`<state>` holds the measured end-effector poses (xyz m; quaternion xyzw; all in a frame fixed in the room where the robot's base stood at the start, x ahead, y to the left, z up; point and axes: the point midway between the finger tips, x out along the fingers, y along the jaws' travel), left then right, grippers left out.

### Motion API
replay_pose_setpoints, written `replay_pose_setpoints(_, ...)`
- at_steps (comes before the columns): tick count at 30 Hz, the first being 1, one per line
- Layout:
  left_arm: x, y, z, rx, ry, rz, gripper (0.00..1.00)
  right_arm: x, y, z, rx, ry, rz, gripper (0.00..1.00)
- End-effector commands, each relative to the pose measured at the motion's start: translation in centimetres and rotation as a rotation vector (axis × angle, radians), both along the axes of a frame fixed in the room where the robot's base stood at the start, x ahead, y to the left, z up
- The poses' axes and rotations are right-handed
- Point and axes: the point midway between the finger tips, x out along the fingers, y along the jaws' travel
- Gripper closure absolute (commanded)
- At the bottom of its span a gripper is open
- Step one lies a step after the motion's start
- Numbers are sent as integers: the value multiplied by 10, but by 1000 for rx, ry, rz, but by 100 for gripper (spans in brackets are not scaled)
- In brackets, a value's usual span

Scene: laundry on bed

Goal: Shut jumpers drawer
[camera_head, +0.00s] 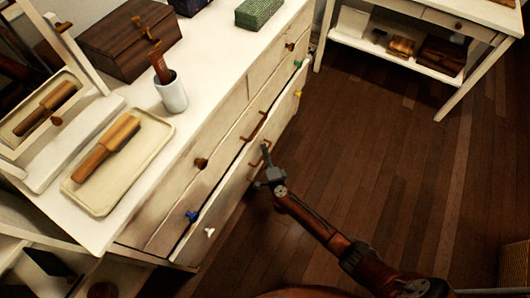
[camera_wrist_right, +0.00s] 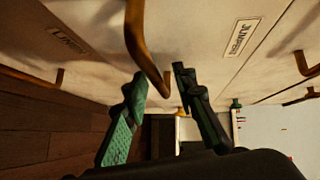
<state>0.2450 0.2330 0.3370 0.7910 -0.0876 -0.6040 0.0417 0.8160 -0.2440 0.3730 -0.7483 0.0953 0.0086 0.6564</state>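A drawer label reading JUMPERS (camera_wrist_right: 243,37) is on a pale front in the right wrist view. A copper bar handle (camera_wrist_right: 149,60) runs down in front of my right gripper (camera_wrist_right: 160,85), whose two fingers are apart with the handle's end near the gap between the tips. In the head view my right gripper (camera_head: 266,163) is beside the lower copper handle (camera_head: 261,153) of the white dresser. The lower drawer front (camera_head: 228,203) stands slightly out from the dresser. Contact with the handle cannot be told. My left gripper is out of view.
The dresser top (camera_head: 205,50) bears a brush on a tray (camera_head: 155,165), a white cup (camera_head: 171,93), a wooden box (camera_head: 128,40) and a green box (camera_head: 258,12). A white table (camera_head: 420,62) stands at the back right. The wooden floor (camera_head: 400,160) right of the dresser is clear.

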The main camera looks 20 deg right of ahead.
Motion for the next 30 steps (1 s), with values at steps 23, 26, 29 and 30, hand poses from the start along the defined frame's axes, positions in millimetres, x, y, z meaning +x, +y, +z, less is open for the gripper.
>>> replay_pose_setpoints(23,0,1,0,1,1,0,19,-1,0,-1,0,1,1,100)
replay_pose_setpoints(26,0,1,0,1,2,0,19,-1,1,-1,0,1,1,100)
replay_pose_setpoints(29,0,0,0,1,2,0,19,0,1,-1,1,1,1,100)
replay_pose_setpoints(30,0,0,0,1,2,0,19,1,2,-1,1,1,1,100)
